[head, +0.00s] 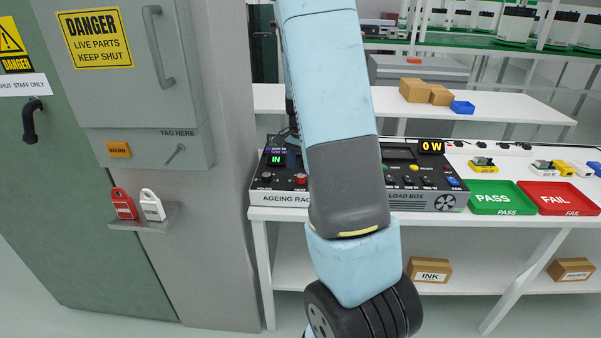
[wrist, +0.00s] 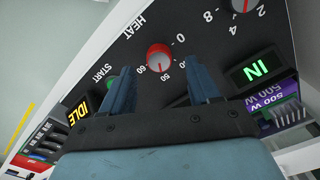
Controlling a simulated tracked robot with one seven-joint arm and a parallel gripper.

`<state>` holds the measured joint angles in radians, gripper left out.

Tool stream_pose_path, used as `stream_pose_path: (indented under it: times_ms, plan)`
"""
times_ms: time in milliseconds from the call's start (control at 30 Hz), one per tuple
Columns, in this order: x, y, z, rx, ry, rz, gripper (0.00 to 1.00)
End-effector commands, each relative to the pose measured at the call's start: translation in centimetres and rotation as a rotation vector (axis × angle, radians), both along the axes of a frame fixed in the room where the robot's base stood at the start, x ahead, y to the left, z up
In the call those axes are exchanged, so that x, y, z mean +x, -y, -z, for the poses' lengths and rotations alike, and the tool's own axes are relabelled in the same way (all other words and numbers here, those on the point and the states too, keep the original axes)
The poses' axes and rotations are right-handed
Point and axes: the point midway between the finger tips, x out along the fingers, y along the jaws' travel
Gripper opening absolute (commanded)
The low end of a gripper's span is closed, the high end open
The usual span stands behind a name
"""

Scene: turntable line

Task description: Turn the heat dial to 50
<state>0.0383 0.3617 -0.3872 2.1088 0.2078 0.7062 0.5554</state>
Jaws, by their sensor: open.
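The heat dial (wrist: 160,57) is a red round knob on the black ageing rack panel, beside the word HEAT, in the wrist view. Its pale mark appears to point toward the 50, but the mark is small. In the head view the red dial (head: 300,178) shows just left of my arm. My gripper (wrist: 161,70) is open, with its two blue fingers apart. The fingertips lie to the left and right of the dial's lower side in the wrist view. I cannot tell whether they touch it. The right finger partly covers the scale numbers.
The load box (head: 425,180) stands right of the rack. A grey cabinet (head: 215,230) stands left.

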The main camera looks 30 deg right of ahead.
Motion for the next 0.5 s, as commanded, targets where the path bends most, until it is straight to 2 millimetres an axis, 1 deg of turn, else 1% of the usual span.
stream_pose_path:
  times_ms: [33,200,400,500]
  plan:
    - [0.1,0.0,-1.2,-0.001,0.006,-0.001,0.61]
    - [0.1,0.0,-4.6,-0.001,0.005,-0.001,0.61]
    - [0.1,0.0,-8.0,-0.001,0.003,-0.001,0.61]
    - [0.1,0.0,-9.2,0.000,0.001,0.000,0.61]
